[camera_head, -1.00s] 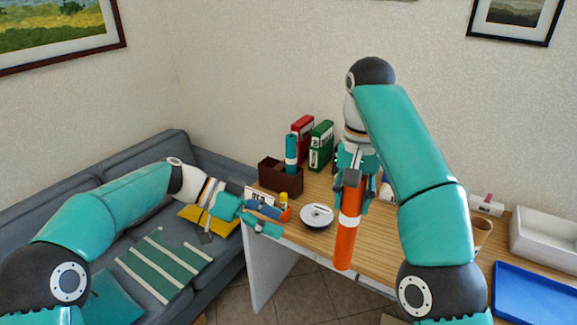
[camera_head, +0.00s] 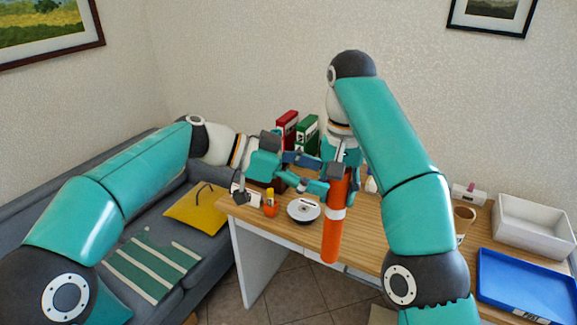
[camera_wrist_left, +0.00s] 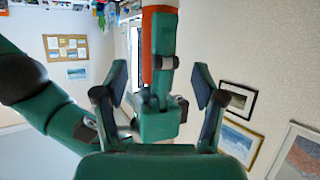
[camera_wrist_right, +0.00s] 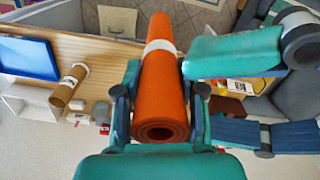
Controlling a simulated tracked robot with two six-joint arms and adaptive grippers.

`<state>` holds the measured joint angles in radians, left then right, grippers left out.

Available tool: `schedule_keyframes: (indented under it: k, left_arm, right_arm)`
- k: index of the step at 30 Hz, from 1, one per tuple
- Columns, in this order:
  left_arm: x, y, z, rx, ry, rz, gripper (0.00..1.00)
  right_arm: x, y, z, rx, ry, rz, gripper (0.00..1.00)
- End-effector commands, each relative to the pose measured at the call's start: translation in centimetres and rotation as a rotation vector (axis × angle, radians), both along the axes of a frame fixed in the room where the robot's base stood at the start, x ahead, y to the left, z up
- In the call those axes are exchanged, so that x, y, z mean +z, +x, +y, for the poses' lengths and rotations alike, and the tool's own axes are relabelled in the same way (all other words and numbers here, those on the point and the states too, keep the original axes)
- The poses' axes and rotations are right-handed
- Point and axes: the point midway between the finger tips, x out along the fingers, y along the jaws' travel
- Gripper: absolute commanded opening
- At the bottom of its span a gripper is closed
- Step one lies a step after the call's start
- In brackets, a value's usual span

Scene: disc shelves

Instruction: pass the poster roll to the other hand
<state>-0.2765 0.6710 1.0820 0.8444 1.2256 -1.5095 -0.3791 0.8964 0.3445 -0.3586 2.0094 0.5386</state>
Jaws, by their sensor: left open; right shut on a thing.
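The poster roll (camera_head: 331,240) is orange with a white band and hangs upright in front of the desk's edge. My right gripper (camera_head: 340,172) is shut on its upper part; in the right wrist view the roll (camera_wrist_right: 165,85) lies between the fingers with its hollow end towards the camera. My left gripper (camera_head: 316,174) is open, just left of the roll, at about the height of the right fingers. In the left wrist view its spread fingers (camera_wrist_left: 160,85) point at the right gripper and roll (camera_wrist_left: 147,45).
A blue tray (camera_head: 525,285) and white box (camera_head: 530,222) stand right. A sofa (camera_head: 75,190) is at left.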

Motion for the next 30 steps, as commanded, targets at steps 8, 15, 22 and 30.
schedule_keyframes:
  k: [8,15,22,30]
  left_arm:
    - [-1.4,0.0,-3.3,-0.001,0.0,0.0,0.7]
    - [-1.7,0.1,-3.9,0.0,0.0,0.001,0.7]
    - [-1.7,0.1,-3.9,0.0,0.0,0.001,0.6]
    - [-1.6,0.1,-3.9,0.002,0.0,0.0,0.15]
  right_arm:
    - [0.0,0.0,0.0,0.0,0.0,0.0,0.02]
    - [0.0,0.0,0.0,0.0,0.0,0.0,0.02]
    - [0.0,0.0,0.0,0.0,0.0,0.0,0.02]
    - [0.0,0.0,0.0,0.0,0.0,0.0,0.02]
